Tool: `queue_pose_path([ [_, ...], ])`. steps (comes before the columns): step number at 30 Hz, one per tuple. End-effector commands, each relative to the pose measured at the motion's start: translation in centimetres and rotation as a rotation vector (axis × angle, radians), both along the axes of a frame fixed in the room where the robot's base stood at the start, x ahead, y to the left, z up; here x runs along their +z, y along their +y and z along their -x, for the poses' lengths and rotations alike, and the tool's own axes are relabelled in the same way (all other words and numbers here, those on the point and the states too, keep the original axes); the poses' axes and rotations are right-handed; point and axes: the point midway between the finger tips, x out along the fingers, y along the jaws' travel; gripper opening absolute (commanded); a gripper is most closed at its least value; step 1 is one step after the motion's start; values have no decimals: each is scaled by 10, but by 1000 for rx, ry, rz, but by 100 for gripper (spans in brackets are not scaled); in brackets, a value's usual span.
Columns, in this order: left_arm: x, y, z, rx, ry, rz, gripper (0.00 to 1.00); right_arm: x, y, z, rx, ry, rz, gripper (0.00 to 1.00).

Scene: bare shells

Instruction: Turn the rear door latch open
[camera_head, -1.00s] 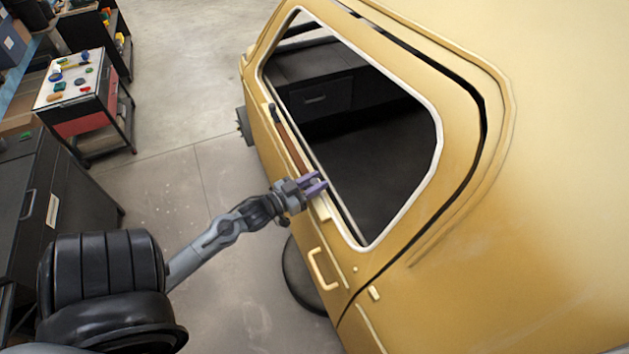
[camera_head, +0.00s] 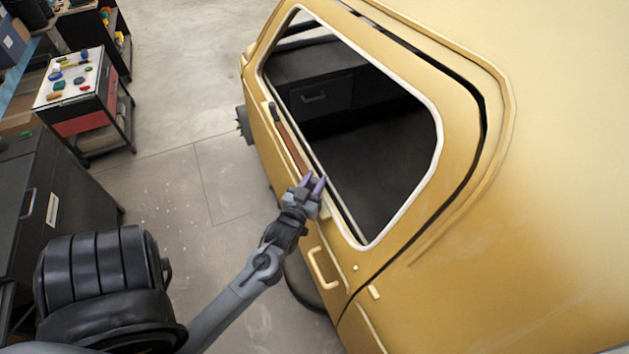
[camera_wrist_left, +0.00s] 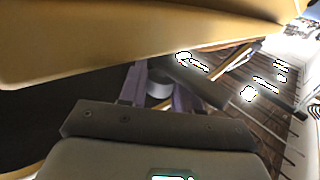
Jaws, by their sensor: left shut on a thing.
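The yellow vehicle body (camera_head: 400,262) fills the right of the head view, with a long brown bar with a black end (camera_head: 290,143) running along the door below its window. My left gripper (camera_head: 313,182) is at the near end of this bar, its purple fingers pointing up the picture. In the left wrist view, the fingers (camera_wrist_left: 158,88) are shut around a small round grey piece (camera_wrist_left: 159,84), which I take as the rear door latch. A dark bar (camera_wrist_left: 198,84) runs right from it. The fingers hide much of the latch. My right gripper is not in view.
The window opening (camera_head: 375,130) is dark inside. A yellow door handle (camera_head: 322,268) sits below my left gripper. A red and black cart (camera_head: 88,115) with small items and a dark cabinet (camera_head: 45,195) stand at the left. Floor between is clear.

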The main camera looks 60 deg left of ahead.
Motion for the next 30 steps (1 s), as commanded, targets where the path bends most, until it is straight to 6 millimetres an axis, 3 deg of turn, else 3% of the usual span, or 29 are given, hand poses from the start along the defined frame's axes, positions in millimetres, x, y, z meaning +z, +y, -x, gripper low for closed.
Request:
queue_pose_path([
  [10, 0, 0, 0, 1, -1, -1, 2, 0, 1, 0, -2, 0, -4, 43],
  [11, 0, 0, 0, 1, -1, -1, 37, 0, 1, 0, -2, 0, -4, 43],
  [14, 0, 0, 0, 1, -1, -1, 52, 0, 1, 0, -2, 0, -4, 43],
  [30, 0, -5, 1, -4, -1, 1, 52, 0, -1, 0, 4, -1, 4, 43],
])
